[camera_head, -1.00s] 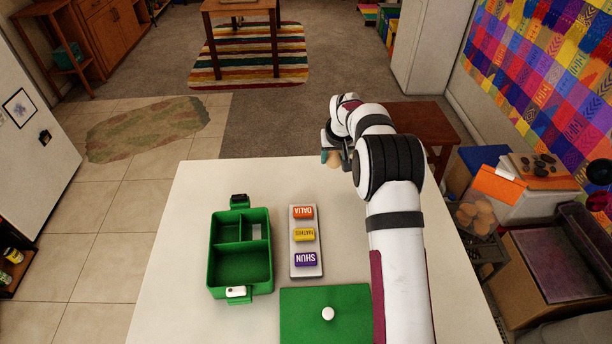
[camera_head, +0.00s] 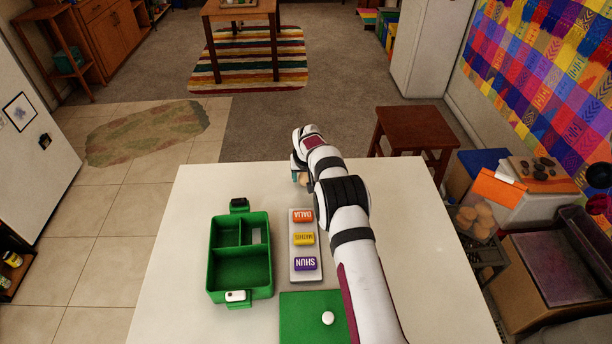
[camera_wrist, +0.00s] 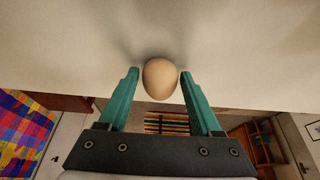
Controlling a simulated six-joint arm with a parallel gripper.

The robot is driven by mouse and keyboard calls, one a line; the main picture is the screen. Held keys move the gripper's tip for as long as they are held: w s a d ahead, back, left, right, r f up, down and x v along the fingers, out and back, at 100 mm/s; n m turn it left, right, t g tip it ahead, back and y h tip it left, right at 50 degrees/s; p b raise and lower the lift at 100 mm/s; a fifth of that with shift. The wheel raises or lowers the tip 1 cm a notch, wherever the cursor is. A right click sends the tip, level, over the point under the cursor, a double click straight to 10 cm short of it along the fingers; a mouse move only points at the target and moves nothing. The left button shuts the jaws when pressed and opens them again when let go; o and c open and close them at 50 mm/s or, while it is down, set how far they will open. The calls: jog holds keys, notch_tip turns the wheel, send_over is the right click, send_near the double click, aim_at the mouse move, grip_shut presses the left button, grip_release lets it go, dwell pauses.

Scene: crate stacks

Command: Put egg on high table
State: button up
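In the head view the egg (camera_head: 303,181) shows partly beside the gripper (camera_head: 301,178), near the far edge of the white table (camera_head: 200,185). Its exact height over the white top is hard to tell. A dark brown wooden table (camera_head: 412,122) stands beyond the white table at the right, with a bare top. Another wooden table (camera_head: 238,12) stands far back on a striped rug. Which one is the high table is not clear.
A green divided box (camera_head: 240,285) stands on the white table, left of a tray (camera_head: 306,273) with three labelled blocks. A green lid (camera_head: 300,315) with a white knob lies in front. Crates and boxes (camera_head: 520,205) crowd the right side. The table's far left is clear.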

jog(key=shift+o, duration=0.9)
jog(key=s+d+r+m+g, duration=0.1)
jog(key=s+d+r+m, duration=0.1)
jog(key=s+r, duration=1.6)
jog(key=s+r+m+g+y, duration=0.1)
jog(key=s+g, duration=0.1)
jog(key=s, duration=1.4)
jog(key=s+r+m+g, duration=0.1)
jog(key=s+r+m, duration=0.1)
jog(key=s, duration=1.5)
jog(key=shift+d+m+g+y, duration=0.3)
jog(key=shift+d+g+y, duration=0.1)
jog(key=shift+d, duration=0.05)
jog(key=shift+s, duration=0.1)
